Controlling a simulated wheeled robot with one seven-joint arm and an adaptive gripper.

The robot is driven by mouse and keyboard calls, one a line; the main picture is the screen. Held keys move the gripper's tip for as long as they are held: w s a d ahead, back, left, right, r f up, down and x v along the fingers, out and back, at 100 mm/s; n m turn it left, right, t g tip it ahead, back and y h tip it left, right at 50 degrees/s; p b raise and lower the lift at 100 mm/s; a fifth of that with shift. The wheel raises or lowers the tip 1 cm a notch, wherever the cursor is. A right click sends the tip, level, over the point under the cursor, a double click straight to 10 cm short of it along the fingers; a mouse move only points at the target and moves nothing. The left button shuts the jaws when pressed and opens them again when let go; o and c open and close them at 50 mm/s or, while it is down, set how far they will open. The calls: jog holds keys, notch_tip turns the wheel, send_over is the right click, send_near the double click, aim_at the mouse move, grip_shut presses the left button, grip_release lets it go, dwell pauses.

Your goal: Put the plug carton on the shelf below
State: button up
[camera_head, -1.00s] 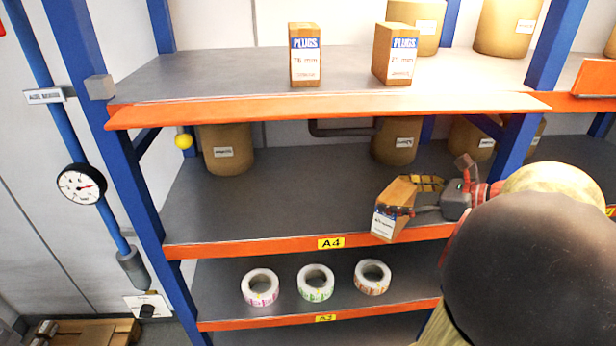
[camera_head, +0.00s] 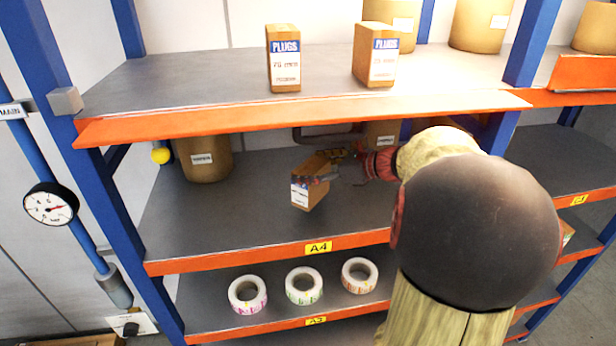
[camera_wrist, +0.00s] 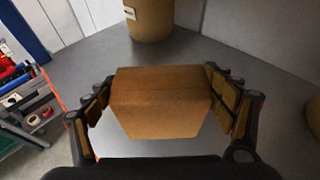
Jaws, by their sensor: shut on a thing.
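The plug carton (camera_head: 308,190), a small brown box with a white and blue label, is over the A4 shelf (camera_head: 230,228), the level below the top shelf. It leans to one side. My gripper (camera_head: 320,176) is shut on it, reaching in from the right under the top shelf. In the wrist view the carton (camera_wrist: 160,98) sits between both fingers of my gripper (camera_wrist: 160,90). I cannot tell whether its bottom touches the shelf. Two other plug cartons stand upright on the top shelf, one on the left (camera_head: 284,70) and one on the right (camera_head: 378,62).
Brown drums stand at the back of the A4 shelf, one at left (camera_head: 205,160) and one at right (camera_head: 382,133). The top shelf's orange beam (camera_head: 300,112) hangs above my arm. The left of A4 is clear. Label rolls (camera_head: 304,286) lie on the shelf below.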

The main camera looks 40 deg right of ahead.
jog(key=shift+w+a, duration=0.15)
jog(key=shift+w, duration=0.35)
jog(key=shift+f, duration=1.7)
jog(key=shift+f, duration=0.15)
jog(key=o, duration=1.4)
